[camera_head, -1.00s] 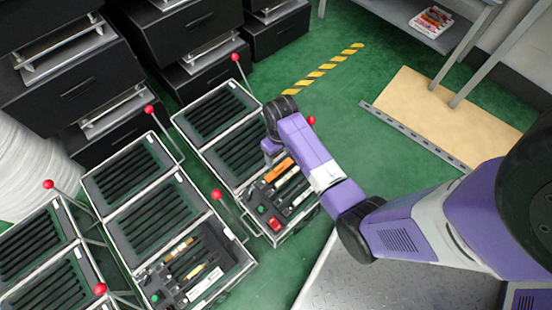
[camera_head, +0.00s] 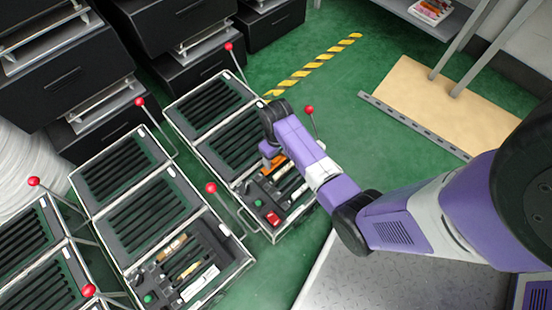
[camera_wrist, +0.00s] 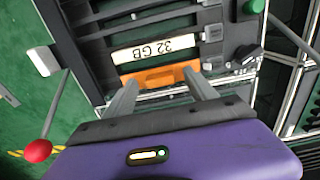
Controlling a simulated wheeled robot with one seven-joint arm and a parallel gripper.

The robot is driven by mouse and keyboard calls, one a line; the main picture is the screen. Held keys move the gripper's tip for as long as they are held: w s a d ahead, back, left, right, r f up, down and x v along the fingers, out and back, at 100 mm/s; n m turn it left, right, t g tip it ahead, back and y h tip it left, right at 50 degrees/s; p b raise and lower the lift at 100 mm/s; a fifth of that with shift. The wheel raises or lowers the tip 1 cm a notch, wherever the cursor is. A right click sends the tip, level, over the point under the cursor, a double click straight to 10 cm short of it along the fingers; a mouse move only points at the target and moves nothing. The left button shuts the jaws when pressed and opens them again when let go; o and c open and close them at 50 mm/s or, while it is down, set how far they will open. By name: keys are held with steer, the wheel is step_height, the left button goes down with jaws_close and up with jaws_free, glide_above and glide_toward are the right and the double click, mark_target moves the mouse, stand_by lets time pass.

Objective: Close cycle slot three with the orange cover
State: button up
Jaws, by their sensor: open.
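The orange cover (camera_head: 280,160) lies in the parts section of the right-hand case (camera_head: 283,238), partly hidden by my gripper in the head view. In the wrist view the orange cover (camera_wrist: 160,77) is a wide strip beside a white label reading "32 GB" (camera_wrist: 153,48), seen upside down. My gripper (camera_wrist: 159,80) is open, with one fingertip near each end of the cover. I cannot tell whether the fingers touch it. My gripper (camera_head: 267,152) is low over this case in the head view. I cannot make out which slot is slot three.
Red-balled levers stand beside the cases, one (camera_head: 309,109) just right of my gripper and another (camera_head: 210,188) to its left. A second case (camera_head: 200,285) holds similar parts. Black drawer units (camera_head: 70,75) stand at the back left.

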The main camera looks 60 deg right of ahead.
steer(key=shift+r, duration=0.1)
steer(key=c, duration=1.4)
